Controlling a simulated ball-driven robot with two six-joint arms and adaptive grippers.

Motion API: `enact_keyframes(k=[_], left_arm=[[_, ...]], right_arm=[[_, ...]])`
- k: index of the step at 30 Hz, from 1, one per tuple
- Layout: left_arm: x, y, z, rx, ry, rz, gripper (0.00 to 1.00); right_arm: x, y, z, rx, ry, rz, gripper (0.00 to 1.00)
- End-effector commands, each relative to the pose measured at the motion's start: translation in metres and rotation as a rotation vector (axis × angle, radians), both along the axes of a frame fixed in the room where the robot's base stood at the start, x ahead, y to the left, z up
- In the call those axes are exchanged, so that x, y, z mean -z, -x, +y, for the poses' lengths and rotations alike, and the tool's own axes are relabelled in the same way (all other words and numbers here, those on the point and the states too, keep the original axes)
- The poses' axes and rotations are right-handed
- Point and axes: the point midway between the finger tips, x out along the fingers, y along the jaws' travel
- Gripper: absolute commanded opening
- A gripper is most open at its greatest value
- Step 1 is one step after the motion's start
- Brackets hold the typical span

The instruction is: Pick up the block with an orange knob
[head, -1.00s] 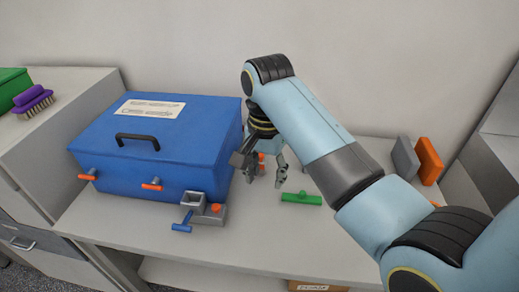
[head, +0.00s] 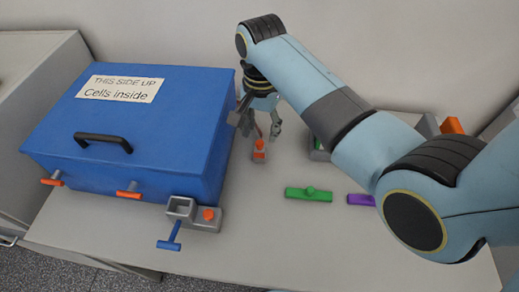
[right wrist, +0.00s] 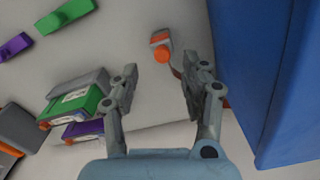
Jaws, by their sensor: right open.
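A small block with an orange knob (head: 259,152) stands on the table right of the blue box, just below my right gripper. In the right wrist view the block's orange part (right wrist: 162,53) and a grey part show ahead of the fingertips, roughly between them. My right gripper (head: 254,126) is open and empty; its spread fingers (right wrist: 159,72) also show in the right wrist view. They appear apart from the block. My left gripper is not in view.
The blue box (head: 140,125) stands close beside the gripper. A grey fixture (head: 205,222) with an orange button and blue handle sits in front. A green knobbed bar (head: 308,195) and a purple bar (head: 360,199) lie to the right. Green and purple packs (right wrist: 70,108) stand nearby.

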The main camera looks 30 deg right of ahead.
Motion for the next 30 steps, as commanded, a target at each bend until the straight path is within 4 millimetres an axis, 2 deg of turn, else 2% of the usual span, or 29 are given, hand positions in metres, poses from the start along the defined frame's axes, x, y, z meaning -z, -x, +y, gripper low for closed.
enact_keyframes(k=[11,19,30], left_arm=[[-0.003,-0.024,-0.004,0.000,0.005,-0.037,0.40],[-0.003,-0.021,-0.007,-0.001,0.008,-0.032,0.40],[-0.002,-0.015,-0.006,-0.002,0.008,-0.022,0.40]], right_arm=[[0.049,-0.002,0.002,0.000,0.000,0.000,0.46],[0.053,-0.002,0.002,0.000,0.000,-0.001,0.46],[0.054,-0.001,0.002,0.000,0.001,0.001,0.00]])
